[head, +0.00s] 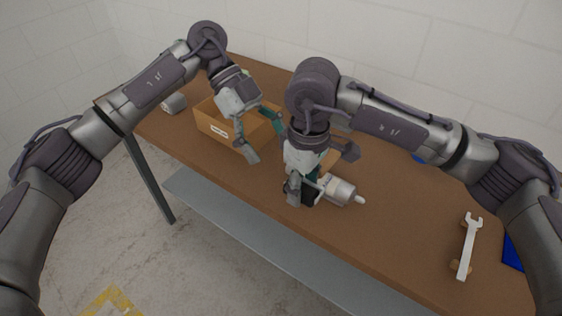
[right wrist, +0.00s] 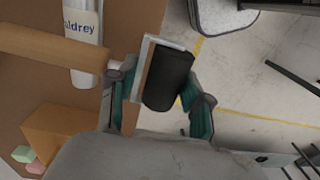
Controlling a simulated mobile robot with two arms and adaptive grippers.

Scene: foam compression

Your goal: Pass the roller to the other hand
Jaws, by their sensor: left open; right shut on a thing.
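The roller has a black cylinder (right wrist: 172,80) in a grey metal frame and a tan wooden handle (right wrist: 50,47). In the right wrist view it lies between the fingers of my right gripper (right wrist: 158,98), which is shut on its black and metal end. The handle points left. In the head view my right gripper (head: 318,172) is over the table's near edge, and the roller's dark end (head: 311,191) is partly hidden by it. My left gripper (head: 260,136) is open and empty, left of and slightly beyond the right one, in front of the cardboard box.
An open cardboard box (head: 218,128) stands behind my left gripper. A white tube (head: 341,190) lies beside my right gripper; its label shows in the right wrist view (right wrist: 80,30). A white wrench (head: 468,243) and a blue item (head: 513,251) lie at right. The brown table (head: 400,225) is bare between.

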